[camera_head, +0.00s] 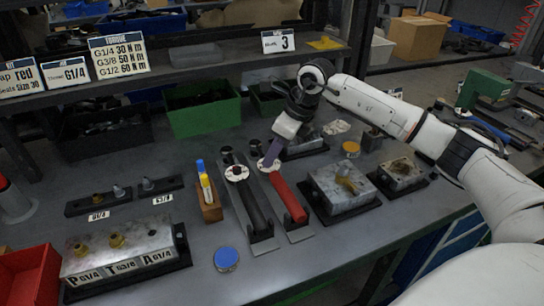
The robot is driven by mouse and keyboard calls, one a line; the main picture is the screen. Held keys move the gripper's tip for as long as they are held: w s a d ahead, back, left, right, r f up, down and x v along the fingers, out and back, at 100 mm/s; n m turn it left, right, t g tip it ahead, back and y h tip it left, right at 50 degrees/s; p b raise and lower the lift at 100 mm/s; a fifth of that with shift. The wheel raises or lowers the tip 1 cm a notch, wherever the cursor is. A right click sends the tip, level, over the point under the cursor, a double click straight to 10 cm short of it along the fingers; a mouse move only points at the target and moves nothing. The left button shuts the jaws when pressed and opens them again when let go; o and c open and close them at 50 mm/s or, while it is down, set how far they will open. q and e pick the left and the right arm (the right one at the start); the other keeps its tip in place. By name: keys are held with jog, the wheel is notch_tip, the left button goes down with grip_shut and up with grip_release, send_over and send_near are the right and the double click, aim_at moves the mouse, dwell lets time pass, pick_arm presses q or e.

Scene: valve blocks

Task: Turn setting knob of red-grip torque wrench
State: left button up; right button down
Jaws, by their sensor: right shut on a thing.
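The red-grip torque wrench (287,197) lies in a grey holder on the bench, its red handle pointing toward the front. A pale round scale disc (269,164) sits at its far end. My right gripper (271,158) comes down from above onto that disc end, its purple fingers shut on the setting knob; the fingers hide most of the knob. A black-grip torque wrench (252,204) lies just left of it, with its own white disc (237,173). My left gripper is not in view.
A wooden pen holder (209,206) and a blue round tin (226,259) stand left of the wrenches. Metal valve blocks (342,189) on black bases stand to the right. A green bin (204,116) is behind. Bench front right of the tin is clear.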

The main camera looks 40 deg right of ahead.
jog(key=n, duration=0.3)
jog(key=n+g+y, duration=0.1)
jog(key=shift+w+d+r, duration=0.15)
jog(key=shift+w, duration=0.1)
jog(key=shift+n+g+y, duration=0.4)
jog(key=shift+n+g, duration=0.1)
jog(key=shift+n, duration=1)
jog(key=c, duration=1.6)
grip_release()
jog(key=shift+c, duration=0.2)
jog(key=shift+f, duration=0.2)
